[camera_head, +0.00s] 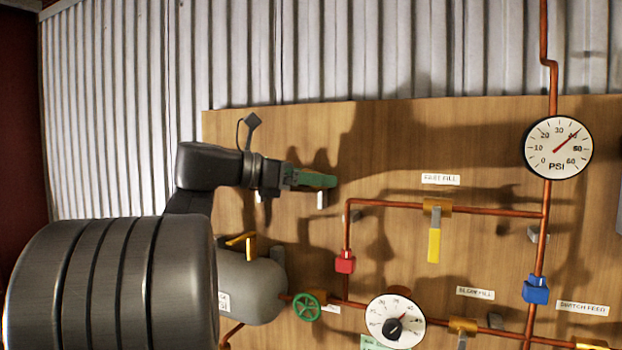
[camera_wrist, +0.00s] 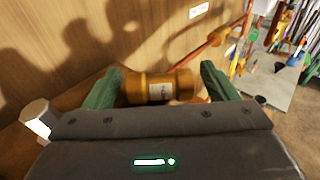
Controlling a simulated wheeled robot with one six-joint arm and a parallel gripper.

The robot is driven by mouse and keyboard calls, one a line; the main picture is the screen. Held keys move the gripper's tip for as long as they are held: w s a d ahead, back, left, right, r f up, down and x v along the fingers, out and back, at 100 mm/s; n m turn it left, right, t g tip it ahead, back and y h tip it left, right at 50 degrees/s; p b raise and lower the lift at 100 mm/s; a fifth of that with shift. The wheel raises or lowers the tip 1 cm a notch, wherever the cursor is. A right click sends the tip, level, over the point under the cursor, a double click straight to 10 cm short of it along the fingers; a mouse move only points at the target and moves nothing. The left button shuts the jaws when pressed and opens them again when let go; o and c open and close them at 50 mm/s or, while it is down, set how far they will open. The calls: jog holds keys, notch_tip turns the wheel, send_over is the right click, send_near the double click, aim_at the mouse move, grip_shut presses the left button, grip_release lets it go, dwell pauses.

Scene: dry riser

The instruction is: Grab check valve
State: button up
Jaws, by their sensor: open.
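A brass-coloured cylindrical fitting with flared ends and a small white label, which looks like the check valve (camera_wrist: 158,88), lies between my gripper's two green fingers in the wrist view. My gripper (camera_wrist: 160,76) is open, with one finger near each end of the fitting. A narrow gap shows at each side, and I cannot tell its exact depth relative to the fingertips. In the head view my gripper (camera_head: 314,180) reaches right in front of the wooden board. I cannot make out the fitting there; the gripper may hide it.
The wooden board (camera_head: 400,135) carries copper pipes (camera_head: 450,208), a pressure gauge (camera_head: 558,148), a dial (camera_head: 394,318), a yellow-handled valve (camera_head: 434,244), a red fitting (camera_head: 345,262) and a blue fitting (camera_head: 536,290). A grey tank (camera_head: 258,290) and green handwheel (camera_head: 307,306) sit below my gripper.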

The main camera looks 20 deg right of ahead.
jog(key=c, duration=1.1)
jog(key=shift+r, duration=0.15)
